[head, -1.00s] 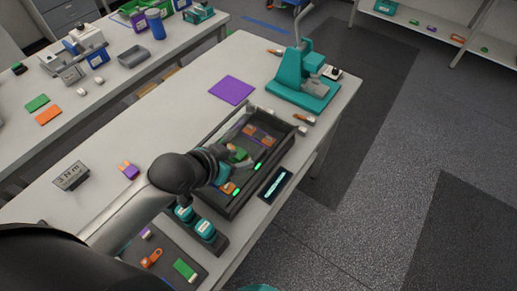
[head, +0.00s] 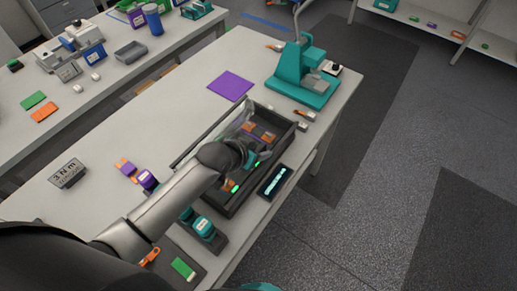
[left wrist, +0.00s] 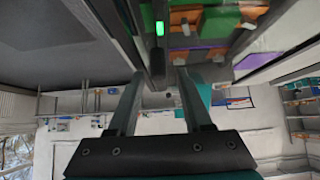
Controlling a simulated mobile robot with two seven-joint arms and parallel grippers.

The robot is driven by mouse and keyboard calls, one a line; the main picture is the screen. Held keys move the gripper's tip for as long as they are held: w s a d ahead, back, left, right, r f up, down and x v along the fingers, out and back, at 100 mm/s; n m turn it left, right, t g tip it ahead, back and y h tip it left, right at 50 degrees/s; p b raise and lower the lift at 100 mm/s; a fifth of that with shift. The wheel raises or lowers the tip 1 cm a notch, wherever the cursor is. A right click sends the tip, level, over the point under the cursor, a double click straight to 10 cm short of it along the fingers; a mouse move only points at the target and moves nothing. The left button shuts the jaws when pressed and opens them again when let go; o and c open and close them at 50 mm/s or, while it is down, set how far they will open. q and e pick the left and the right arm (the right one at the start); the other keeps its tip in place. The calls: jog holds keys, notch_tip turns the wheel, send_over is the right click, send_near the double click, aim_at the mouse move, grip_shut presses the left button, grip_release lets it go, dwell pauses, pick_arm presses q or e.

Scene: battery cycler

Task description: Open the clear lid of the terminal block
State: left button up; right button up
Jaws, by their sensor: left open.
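The terminal block is a dark open-topped box (head: 284,134) near the table's right edge in the head view, with orange and purple parts inside. A clear lid (head: 238,124) shows faintly at its left side, and a dark rail (head: 196,142) runs above that side; the lid looks tilted up, but its angle is hard to tell. My left gripper (head: 260,153) is over the box, largely hidden by its own wrist. In the left wrist view my gripper (left wrist: 155,75) is open, its fingers on either side of a small dark tab (left wrist: 157,62); contact cannot be told.
A dark display (head: 275,182) lies at the box's front right. A teal press (head: 302,80) stands beyond it, and a purple mat (head: 230,86) lies to the left. Teal-topped holders (head: 204,228) stand close below my arm.

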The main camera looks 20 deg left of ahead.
pick_arm(q)
grip_shut()
dwell(0.4)
dwell(1.1)
